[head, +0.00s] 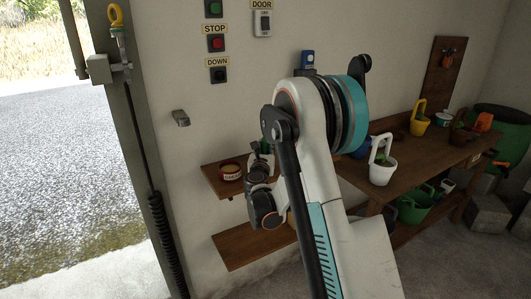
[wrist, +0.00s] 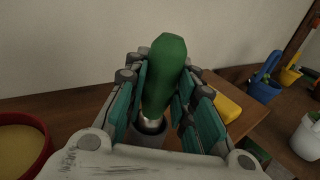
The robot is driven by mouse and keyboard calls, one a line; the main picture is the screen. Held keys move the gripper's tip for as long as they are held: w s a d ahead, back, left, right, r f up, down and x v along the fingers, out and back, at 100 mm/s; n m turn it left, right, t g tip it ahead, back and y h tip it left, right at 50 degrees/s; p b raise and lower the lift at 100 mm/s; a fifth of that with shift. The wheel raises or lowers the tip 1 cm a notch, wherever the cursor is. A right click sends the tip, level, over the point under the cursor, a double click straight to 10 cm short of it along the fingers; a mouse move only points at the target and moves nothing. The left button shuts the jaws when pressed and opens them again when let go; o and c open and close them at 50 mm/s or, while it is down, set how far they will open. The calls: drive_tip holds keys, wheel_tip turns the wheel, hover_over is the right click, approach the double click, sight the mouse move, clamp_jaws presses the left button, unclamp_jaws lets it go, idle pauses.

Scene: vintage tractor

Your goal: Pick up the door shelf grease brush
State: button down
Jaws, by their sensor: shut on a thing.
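The grease brush has a green handle (wrist: 165,75) and a pale metal collar at its lower end. In the wrist view my gripper (wrist: 161,92) is shut on the handle, with teal finger pads on both sides of it. The collar meets a grey rounded piece (wrist: 150,132); I cannot tell whether this is a holder, and the bristles are hidden. In the head view my gripper (head: 262,160) is at the upper wall shelf (head: 218,188), with a bit of the green handle (head: 266,146) showing.
A red tin (head: 231,171) stands on the upper shelf, left of my gripper; it also shows in the wrist view (wrist: 22,148). A yellow object (wrist: 228,104) lies right of the fingers. A lower shelf (head: 245,246) is below. A workbench (head: 425,163) with pots stands at right.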

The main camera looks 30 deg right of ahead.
wheel_tip(320, 180, up, 20)
drive_tip(key=p, duration=0.6)
idle(2.1)
